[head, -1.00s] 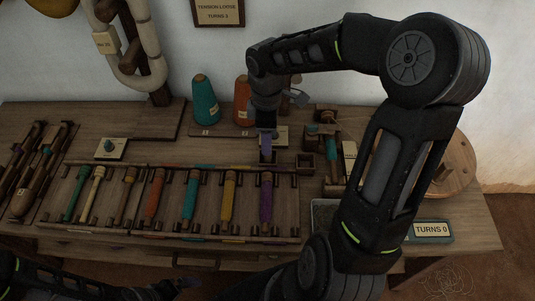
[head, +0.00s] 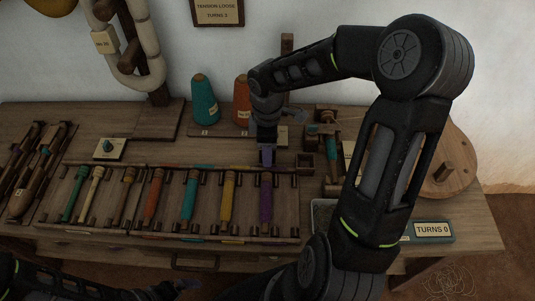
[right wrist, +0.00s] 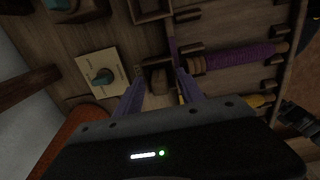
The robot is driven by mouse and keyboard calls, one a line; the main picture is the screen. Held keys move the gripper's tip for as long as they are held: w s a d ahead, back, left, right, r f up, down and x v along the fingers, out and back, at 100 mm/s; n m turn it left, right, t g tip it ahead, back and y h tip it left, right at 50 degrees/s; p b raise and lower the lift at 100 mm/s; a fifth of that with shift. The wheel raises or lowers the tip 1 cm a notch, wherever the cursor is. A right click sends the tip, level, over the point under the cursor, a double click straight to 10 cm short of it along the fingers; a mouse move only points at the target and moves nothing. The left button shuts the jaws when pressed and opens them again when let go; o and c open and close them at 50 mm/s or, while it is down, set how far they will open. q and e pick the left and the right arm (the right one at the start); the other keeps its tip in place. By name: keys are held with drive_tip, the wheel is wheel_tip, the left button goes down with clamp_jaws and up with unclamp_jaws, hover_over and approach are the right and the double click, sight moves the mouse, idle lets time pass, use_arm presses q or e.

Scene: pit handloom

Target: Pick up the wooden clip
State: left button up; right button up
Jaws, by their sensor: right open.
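My right gripper (head: 266,157) points down over the back edge of the bobbin rack, near the purple bobbin. In the right wrist view its two fingers (right wrist: 160,84) are apart. A small brown wooden piece (right wrist: 157,76), which looks like the wooden clip, lies between and just beyond the fingertips; I cannot tell whether they touch it. In the head view the gripper hides this piece. Part of my left arm shows at the bottom left; its gripper (head: 178,287) is dark and its jaws are unclear.
The bobbin rack (head: 120,233) holds several coloured bobbins, with the purple one (head: 265,205) nearest my gripper. A small open wooden box (head: 305,163) stands just right. Teal (head: 204,102) and orange (head: 241,103) cones stand behind. A card with a knob (right wrist: 100,74) lies close by.

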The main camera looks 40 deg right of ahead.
idle(0.3)
clamp_jaws()
idle(0.3)
